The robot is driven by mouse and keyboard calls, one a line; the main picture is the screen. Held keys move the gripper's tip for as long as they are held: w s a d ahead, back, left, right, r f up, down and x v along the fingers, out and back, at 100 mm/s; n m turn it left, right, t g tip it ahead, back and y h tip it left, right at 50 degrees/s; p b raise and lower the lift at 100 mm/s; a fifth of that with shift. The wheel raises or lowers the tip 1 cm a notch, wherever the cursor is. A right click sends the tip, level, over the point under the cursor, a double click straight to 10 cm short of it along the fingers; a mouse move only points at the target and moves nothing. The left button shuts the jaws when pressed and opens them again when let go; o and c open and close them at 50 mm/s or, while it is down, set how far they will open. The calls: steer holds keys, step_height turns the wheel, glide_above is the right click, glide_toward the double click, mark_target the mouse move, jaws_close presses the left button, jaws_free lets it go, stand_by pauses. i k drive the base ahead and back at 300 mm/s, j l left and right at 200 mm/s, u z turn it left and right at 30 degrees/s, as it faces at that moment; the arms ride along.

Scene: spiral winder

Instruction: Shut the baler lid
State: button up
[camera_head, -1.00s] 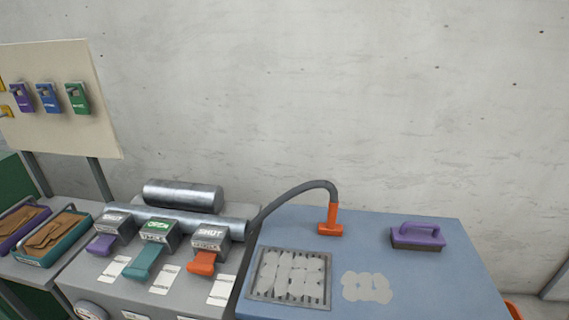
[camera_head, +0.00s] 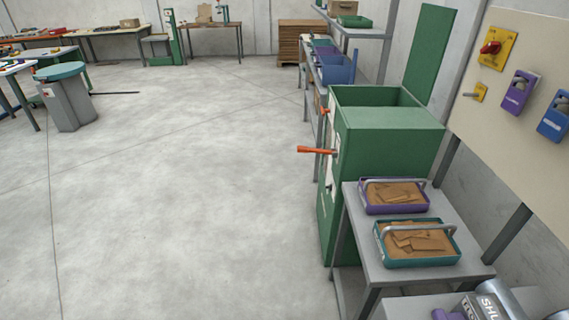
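The baler is the green box-shaped machine (camera_head: 390,130) right of the picture's middle. Its lid (camera_head: 430,52) is a green panel standing upright at the back right of the open top, so the top opening shows. An orange lever (camera_head: 318,150) sticks out to the left from its front, with a smaller orange handle (camera_head: 324,111) above it.
A grey table with a purple tray (camera_head: 393,208) and a teal tray (camera_head: 378,246) of brown pieces stands just in front of the baler. A switch board (camera_head: 520,110) is at right. Open concrete floor (camera_head: 190,190) lies left. A grey bin (camera_head: 68,110) stands far left.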

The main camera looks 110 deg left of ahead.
mark_target(435, 23)
steer(key=u, duration=3.25)
steer(key=i+j+u, duration=0.2)
steer(key=u, duration=0.15)
steer(key=i+j+u, duration=0.1)
steer(key=i+u, duration=0.6)
steer(key=i, duration=1.85)
steer(key=i+j, duration=0.15)
steer(key=i, duration=1.7)
steer(key=i+z, duration=0.1)
steer(key=z, duration=0.75)
steer(key=i+z, duration=0.15)
steer(key=z, duration=0.25)
steer(key=i+j+z, duration=0.1)
steer(key=z, duration=2.3)
